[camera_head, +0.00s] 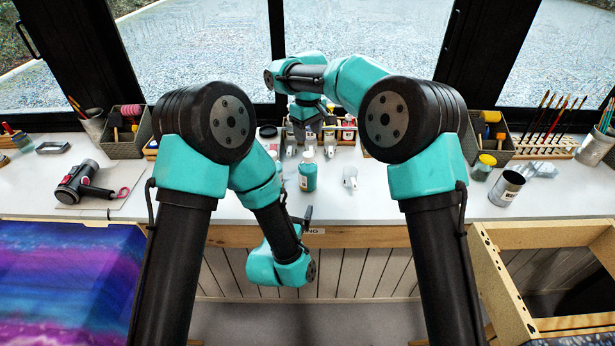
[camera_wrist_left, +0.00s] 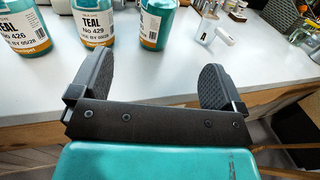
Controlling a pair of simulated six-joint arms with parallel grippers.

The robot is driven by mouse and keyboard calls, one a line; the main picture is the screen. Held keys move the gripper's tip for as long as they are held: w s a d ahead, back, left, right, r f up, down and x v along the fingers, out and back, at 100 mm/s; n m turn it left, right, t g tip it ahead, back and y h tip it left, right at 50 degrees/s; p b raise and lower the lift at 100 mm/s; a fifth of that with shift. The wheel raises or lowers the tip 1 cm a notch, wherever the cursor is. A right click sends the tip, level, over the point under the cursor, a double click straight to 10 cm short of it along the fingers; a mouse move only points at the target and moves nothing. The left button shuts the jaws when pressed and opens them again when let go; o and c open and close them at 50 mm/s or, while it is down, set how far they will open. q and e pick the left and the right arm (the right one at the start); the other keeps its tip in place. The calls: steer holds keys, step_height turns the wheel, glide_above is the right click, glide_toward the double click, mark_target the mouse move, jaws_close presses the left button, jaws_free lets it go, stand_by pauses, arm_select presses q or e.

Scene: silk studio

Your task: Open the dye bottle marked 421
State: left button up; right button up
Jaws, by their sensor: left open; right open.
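In the left wrist view three teal dye bottles stand upright at the top. One is labelled TEAL No 426 (camera_wrist_left: 26,32), the middle one TEAL No 429 (camera_wrist_left: 97,30). The third bottle (camera_wrist_left: 156,24) has a label whose number I cannot read; no 421 is legible. A teal bottle (camera_head: 308,174) stands near the table's front in the head view; my left arm hides part of that area. My left gripper (camera_wrist_left: 158,84) is open and empty, in front of the table edge; it also shows in the head view (camera_head: 307,217). My right gripper (camera_head: 308,132) is open, above the back rack area.
A white object (camera_head: 350,178) lies right of the bottle. A hair-dryer-like tool (camera_head: 84,182) lies left. Dyed fabric (camera_head: 65,275) is front left, a wooden frame (camera_head: 500,300) front right.

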mark_target(306, 174)
arm_select(q)
steer(key=shift+w, duration=0.1)
steer(key=x, duration=1.7)
steer(key=shift+w+d, duration=0.1)
steer(key=shift+c, duration=0.3)
steer(key=c, duration=1.5)
jaws_close()
arm_select(e)
steer(key=shift+m, duration=0.3)
steer(key=m, duration=0.5)
steer(key=shift+m, duration=0.3)
steer(key=m, duration=1.6)
